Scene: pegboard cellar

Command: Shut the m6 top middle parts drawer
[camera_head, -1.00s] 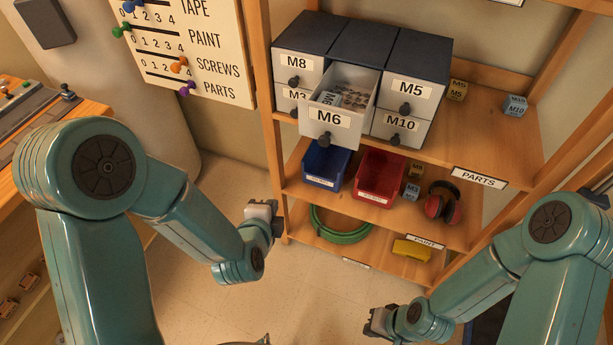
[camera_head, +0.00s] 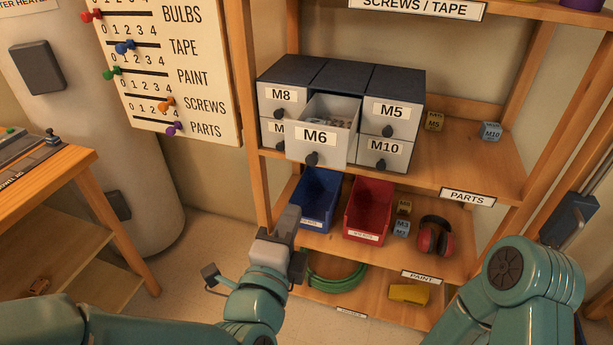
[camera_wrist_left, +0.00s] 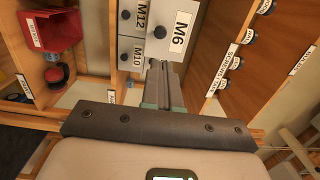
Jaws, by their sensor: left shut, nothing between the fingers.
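The M6 drawer (camera_head: 330,144) in the top middle of the parts cabinet (camera_head: 347,75) stands pulled out, its front well ahead of its neighbours. Small parts show inside, and a dark knob (camera_head: 311,159) sits below its label. My left gripper (camera_head: 290,222) is shut and empty, below and in front of the drawer and apart from it in the head view. In the left wrist view the M6 front (camera_wrist_left: 172,50) lies just beyond the shut fingertips (camera_wrist_left: 163,68); I cannot tell the exact gap. My right gripper is out of view.
A blue bin (camera_head: 319,200) and a red bin (camera_head: 369,209) stand on the shelf below, close to my left gripper.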

